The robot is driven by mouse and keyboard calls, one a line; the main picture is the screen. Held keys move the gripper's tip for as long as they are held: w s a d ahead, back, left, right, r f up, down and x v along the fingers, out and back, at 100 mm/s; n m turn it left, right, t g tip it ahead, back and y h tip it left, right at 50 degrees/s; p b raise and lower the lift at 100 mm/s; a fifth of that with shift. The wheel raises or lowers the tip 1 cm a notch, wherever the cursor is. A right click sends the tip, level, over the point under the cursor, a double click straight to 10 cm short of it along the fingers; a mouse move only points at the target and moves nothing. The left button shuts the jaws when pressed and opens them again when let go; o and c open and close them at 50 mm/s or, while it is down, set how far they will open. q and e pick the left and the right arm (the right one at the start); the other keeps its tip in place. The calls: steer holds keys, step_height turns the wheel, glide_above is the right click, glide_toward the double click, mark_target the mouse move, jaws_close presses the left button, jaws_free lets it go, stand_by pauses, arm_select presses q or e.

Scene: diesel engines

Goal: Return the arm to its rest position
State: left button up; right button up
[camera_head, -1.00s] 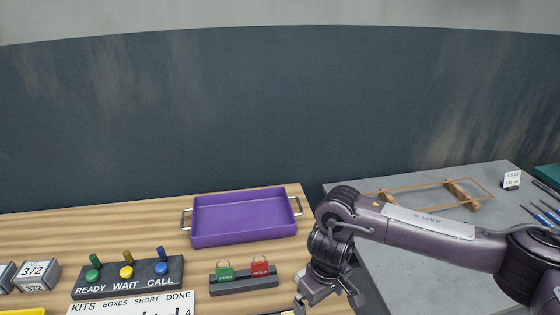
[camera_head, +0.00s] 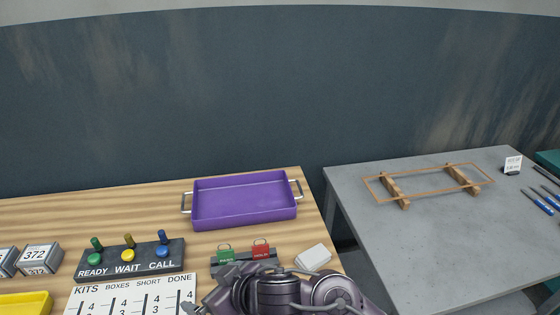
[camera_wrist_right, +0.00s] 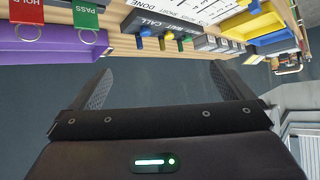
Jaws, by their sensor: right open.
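My right arm reaches in from the bottom of the head view, and its gripper (camera_head: 205,306) is low over the front of the wooden table, near the printed kits board (camera_head: 135,298). In the right wrist view the two fingers of my right gripper (camera_wrist_right: 165,85) stand wide apart with nothing between them. My left gripper is not in view.
A purple tray (camera_head: 245,202), a ready-wait-call block (camera_head: 130,260), red and green tags (camera_head: 243,252) and a white block (camera_head: 313,257) are on the wooden table. The grey table (camera_head: 430,230) at right holds a wooden frame (camera_head: 428,181). A gap separates the tables.

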steer(key=d+f+m+t+h, duration=0.2)
steer(key=d+m+h, duration=0.35)
steer(key=d, duration=1.15)
steer(key=s+d+f+m+g+h, duration=0.1)
steer(key=s+d+f+g+h, duration=0.15)
steer(key=s+d, duration=0.4)
steer(key=s+d+f+m+g+h, duration=0.1)
steer(key=s+d+f+m+g, duration=0.2)
steer(key=d, duration=0.6)
step_height(320, 180, down, 35)
steer(key=s+n+b, duration=0.2)
steer(key=s+b, duration=0.1)
steer(key=b, duration=0.1)
steer(key=s+d+f+g+b, duration=0.1)
steer(key=s+d+f+b, duration=0.1)
steer(key=s+f, duration=1.7)
steer(key=shift+d+f+b, duration=0.3)
steer(key=shift+d+f, duration=0.1)
steer(key=shift+d, duration=0.25)
